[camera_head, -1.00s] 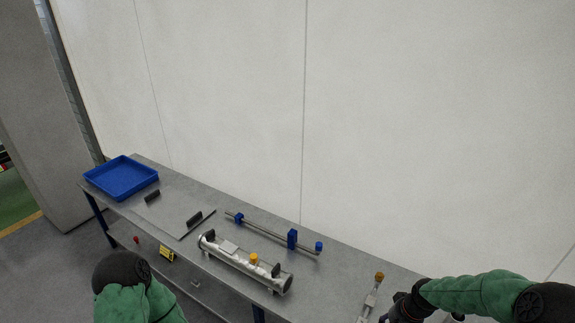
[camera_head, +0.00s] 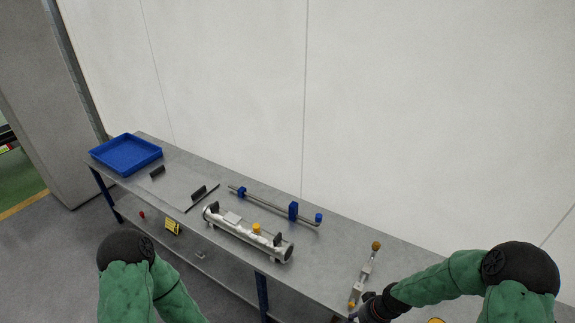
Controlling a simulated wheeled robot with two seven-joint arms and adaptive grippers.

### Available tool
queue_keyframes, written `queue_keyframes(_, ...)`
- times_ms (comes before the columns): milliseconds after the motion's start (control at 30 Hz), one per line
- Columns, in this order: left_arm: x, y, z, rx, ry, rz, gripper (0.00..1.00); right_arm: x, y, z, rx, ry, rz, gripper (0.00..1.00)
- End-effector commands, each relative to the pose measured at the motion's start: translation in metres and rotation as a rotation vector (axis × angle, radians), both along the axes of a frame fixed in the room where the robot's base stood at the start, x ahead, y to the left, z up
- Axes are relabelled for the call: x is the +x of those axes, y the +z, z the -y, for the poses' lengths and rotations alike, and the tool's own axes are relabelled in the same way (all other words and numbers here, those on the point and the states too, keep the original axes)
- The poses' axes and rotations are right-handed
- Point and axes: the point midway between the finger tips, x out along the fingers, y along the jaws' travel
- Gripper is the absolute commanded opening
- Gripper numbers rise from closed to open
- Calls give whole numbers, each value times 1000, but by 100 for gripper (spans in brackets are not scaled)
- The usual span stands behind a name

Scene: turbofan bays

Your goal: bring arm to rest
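My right arm comes in green from the lower right and reaches over the right end of the bench. Its dark wrist and gripper (camera_head: 368,308) are at the bottom edge, next to a slim metal part with an orange-brown cap (camera_head: 366,268). The fingers are too small and hidden to tell open from shut, and I cannot tell whether they touch the part. My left arm shows only as a green link and dark joint at the lower left, in front of the bench; its gripper is out of the picture.
The grey bench (camera_head: 330,262) runs along a white wall. On it are a blue tray (camera_head: 127,165), a metal tube with an orange cap (camera_head: 247,236), a rod with blue holders (camera_head: 272,204) and a flat plate with dark handles (camera_head: 184,185). A yellow item (camera_head: 173,227) sits below.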

Motion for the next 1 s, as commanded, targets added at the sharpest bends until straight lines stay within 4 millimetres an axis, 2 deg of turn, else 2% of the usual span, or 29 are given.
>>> queue_keyframes(33, 0, 0, 0, 0, 0, 0, 64, -10, -10, -15, 14, 21, -6, 47)
queue_keyframes(200, 0, 0, 0, 0, 0, 0, 64, -46, -39, -62, 49, 91, -4, 47)
queue_keyframes(400, 0, 0, 0, 0, 0, 0, 64, -94, -62, -103, 62, 163, -3, 47)
queue_keyframes(600, 0, 0, 0, 0, 0, 0, 64, -125, -71, -119, 56, 206, -2, 47)
queue_keyframes(1000, 0, 0, 0, 0, 0, 0, 64, -126, -71, -120, 56, 207, -2, 47)
